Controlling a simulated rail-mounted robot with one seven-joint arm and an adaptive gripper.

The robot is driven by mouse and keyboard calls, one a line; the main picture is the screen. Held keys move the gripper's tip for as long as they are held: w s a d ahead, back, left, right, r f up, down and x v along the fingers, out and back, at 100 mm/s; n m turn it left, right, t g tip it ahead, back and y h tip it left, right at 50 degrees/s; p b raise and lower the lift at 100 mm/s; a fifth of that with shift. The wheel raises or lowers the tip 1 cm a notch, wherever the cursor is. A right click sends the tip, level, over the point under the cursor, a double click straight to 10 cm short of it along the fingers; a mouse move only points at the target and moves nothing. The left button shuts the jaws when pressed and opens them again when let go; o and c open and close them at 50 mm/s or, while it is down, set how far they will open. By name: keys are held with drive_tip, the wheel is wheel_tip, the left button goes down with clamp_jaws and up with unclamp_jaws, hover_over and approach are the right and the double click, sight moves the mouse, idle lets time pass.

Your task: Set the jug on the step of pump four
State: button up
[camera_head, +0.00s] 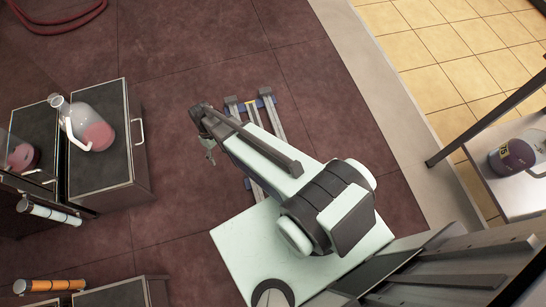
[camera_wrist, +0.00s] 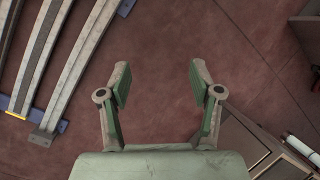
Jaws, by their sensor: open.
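A clear jug (camera_head: 90,130) with pink liquid and a white handle stands on a dark-topped metal step (camera_head: 100,170) at the left of the head view. Another jug (camera_head: 515,155), with dark liquid and a yellow label, stands on a pale table at the far right. No pump number is readable, so I cannot tell which step is pump four's. My gripper (camera_wrist: 160,82) is open and empty in the wrist view, above the bare floor. In the head view my gripper (camera_head: 209,147) is small, to the right of the step and apart from both jugs.
A shiny panel (camera_head: 30,130) left of the step shows a pink jug shape, perhaps a reflection. A white-and-blue cylinder (camera_head: 48,211) and an orange one (camera_head: 48,285) lie below. Floor rails (camera_head: 265,110) run beyond my arm. A red hose (camera_head: 60,25) lies top left. Dark floor between is clear.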

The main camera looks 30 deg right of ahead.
drive_tip(key=s+d+f+m+g, duration=0.1)
drive_tip(key=s+d, duration=0.4)
drive_tip(key=s, duration=1)
drive_tip(key=s+d+m+g, duration=0.2)
drive_tip(key=s+d+m, duration=0.2)
drive_tip(key=s, duration=1)
drive_tip(key=shift+s+d+f+g+h, duration=0.3)
drive_tip(key=shift+s+d+f+g, duration=0.1)
drive_tip(key=shift+d, duration=0.3)
